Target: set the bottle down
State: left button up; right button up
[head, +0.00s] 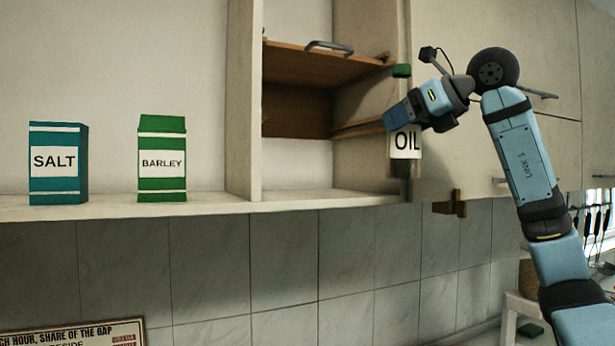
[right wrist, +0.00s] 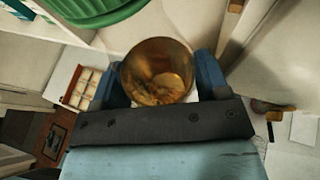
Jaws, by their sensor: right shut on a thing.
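My right gripper (head: 400,115) is shut on the oil bottle (head: 406,145), at the right side of the open cupboard bay. The bottle has a white label reading OIL and a green cap (head: 402,71), and it looks roughly upright. My gripper hides its middle. In the right wrist view a round amber-brown body (right wrist: 157,70) sits between the two blue fingers. The bottle's base is above the level of the shelf's front edge in the head view; I cannot tell whether it touches anything. My left gripper is not in view.
On the long shelf (head: 215,204) stand a SALT box (head: 55,163) and a BARLEY box (head: 162,160) at the left. The open cupboard bay (head: 295,110) has brown inner boards and a clear floor. Shelf between the boxes and the bay's upright is free. Closed doors (head: 480,120) lie behind my arm.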

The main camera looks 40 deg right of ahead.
jog(key=w+r+p+x, duration=0.1)
jog(key=r+p+x, duration=0.1)
jog(key=x, duration=1.4)
jog(key=shift+w+r+p, duration=0.25)
jog(key=shift+w+p, duration=0.2)
jog(key=shift+p, duration=0.15)
jog(key=shift+a+f, duration=0.1)
jog(key=shift+a, duration=0.05)
jog(key=o, duration=1.4)
jog(key=shift+c, duration=0.2)
jog(key=b+v, duration=0.1)
jog(key=v, duration=1.1)
